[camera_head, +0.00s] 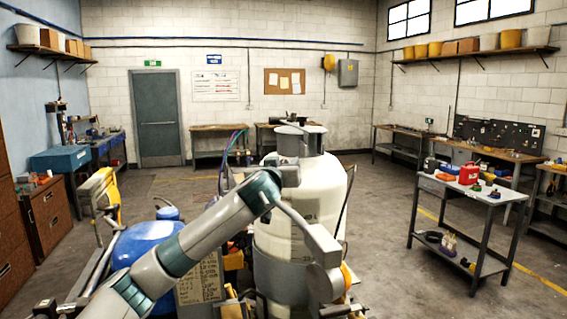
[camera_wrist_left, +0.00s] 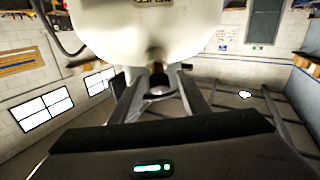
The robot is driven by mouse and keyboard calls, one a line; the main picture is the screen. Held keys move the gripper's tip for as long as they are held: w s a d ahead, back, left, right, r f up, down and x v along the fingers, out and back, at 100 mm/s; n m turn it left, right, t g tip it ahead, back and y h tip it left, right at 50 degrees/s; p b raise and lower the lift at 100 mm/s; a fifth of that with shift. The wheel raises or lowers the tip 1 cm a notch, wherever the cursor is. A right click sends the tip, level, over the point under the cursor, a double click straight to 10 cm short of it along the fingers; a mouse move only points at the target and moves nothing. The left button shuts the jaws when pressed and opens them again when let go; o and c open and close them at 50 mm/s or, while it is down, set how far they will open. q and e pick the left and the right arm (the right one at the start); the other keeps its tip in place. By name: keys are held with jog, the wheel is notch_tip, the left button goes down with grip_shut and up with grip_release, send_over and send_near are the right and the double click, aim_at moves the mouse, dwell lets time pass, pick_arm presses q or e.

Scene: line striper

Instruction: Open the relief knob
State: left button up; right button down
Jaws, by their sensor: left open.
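A large cream tank (camera_head: 318,195) stands upright in the middle of the head view, behind my left arm. Its pale rounded wall also fills the top of the left wrist view (camera_wrist_left: 150,35). My left gripper (camera_wrist_left: 160,85) is open, with its two fingers apart just in front of the tank. A small dark round part (camera_wrist_left: 158,80) shows between the fingers; I cannot tell whether it is the relief knob or whether the fingers touch it. In the head view my left wrist hides the lower right of the tank. My right gripper is not in view.
A blue tank (camera_head: 150,243) and yellow machine parts (camera_head: 103,195) lie left of my arm. A grey trolley (camera_head: 470,195) with a red can (camera_head: 468,174) and small items stands at the right. The floor between the cream tank and the trolley is clear.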

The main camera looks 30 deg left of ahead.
pick_arm(q)
jog(key=c, duration=1)
